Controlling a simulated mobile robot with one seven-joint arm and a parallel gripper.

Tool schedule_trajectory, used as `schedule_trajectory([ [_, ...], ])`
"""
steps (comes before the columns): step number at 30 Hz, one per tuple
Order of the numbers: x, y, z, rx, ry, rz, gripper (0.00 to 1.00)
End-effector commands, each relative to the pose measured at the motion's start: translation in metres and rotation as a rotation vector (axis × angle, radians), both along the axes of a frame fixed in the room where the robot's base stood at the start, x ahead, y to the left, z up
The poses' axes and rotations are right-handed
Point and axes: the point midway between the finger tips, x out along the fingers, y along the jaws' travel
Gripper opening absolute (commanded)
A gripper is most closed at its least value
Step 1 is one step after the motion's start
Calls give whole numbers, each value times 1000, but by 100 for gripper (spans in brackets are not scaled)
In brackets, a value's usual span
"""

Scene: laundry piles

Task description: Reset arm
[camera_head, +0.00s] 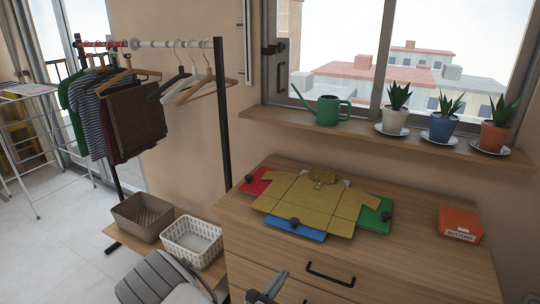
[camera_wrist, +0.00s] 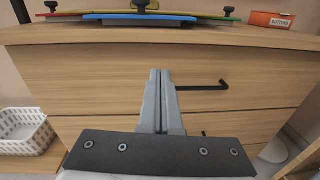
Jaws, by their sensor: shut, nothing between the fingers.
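My gripper (camera_wrist: 159,76) is in the middle of the wrist view, in front of the wooden dresser (camera_wrist: 60,70). Its two grey fingers are together with nothing between them. In the head view my gripper (camera_head: 274,278) shows at the bottom edge, in front of the dresser's drawers and apart from them. A mustard-yellow shirt (camera_head: 318,205) lies spread on a folding board with red, blue (camera_head: 295,229) and green (camera_head: 376,215) panels on the dresser top. Black knobs stand on the board.
An orange buttons box (camera_head: 460,225) sits on the dresser's right. A windowsill (camera_head: 350,132) holds a green watering can (camera_head: 324,109) and several potted plants. A clothes rack (camera_head: 222,110) and two baskets, brown (camera_head: 141,217) and white (camera_head: 192,241), stand left. A dark drawer handle (camera_wrist: 204,87) juts out near the gripper.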

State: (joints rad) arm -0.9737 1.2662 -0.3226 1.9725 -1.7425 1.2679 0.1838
Motion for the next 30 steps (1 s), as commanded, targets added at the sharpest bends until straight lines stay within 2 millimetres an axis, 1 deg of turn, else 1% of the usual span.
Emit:
schedule_trajectory([
  [1, 1, -9, 14, 42, -16, -57, 0],
  [3, -2, -25, 33, 107, -36, -150, 0],
  [8, -16, -64, 74, 274, -83, -376, 0],
  [9, -21, -72, 84, 316, -96, -430, 0],
  [15, -51, -110, 124, 538, -152, -686, 0],
  [19, -74, -128, 146, 689, -188, -838, 0],
  [24, -106, -144, 172, 896, -237, -1016, 0],
  [30, -143, -152, 199, 1152, -299, -1191, 0],
])
